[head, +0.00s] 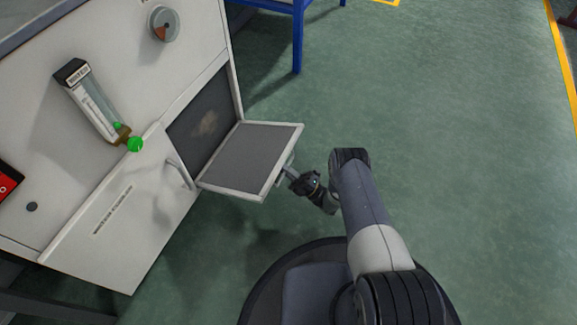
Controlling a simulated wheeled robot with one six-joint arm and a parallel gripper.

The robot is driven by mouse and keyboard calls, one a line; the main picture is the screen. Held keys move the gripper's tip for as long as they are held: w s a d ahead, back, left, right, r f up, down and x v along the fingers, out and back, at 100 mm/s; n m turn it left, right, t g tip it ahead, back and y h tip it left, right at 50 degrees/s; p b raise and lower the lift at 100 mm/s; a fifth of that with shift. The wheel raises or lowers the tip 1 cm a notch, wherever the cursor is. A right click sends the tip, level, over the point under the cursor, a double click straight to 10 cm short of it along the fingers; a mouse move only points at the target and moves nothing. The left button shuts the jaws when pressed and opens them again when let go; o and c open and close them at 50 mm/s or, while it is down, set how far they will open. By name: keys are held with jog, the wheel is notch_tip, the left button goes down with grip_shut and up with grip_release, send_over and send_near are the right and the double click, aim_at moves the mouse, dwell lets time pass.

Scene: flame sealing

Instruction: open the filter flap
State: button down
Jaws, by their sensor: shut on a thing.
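The filter flap (252,157) is a grey panel in a pale frame on the front of the white cabinet (118,240). It is swung out from the cabinet and stands open, and a dark opening (204,122) with a light brownish patch shows behind it. My gripper (291,172) is at the outer right edge of the flap, shut on it or on a handle there. The fingertips are small and partly hidden by the flap's edge, so the exact hold is hard to see.
A flow meter tube (92,103) with a green knob (135,145) and a round gauge (164,24) are on the cabinet. A bar handle (180,173) is beside the opening. A blue-legged frame (298,40) stands behind. Green floor (450,130) to the right is clear.

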jog(key=shift+w+f, duration=0.15)
jog(key=shift+f, duration=0.05)
dwell(0.4)
jog(key=c, duration=1.7)
grip_release()
jog(key=shift+a, duration=0.1)
jog(key=shift+f, duration=0.1)
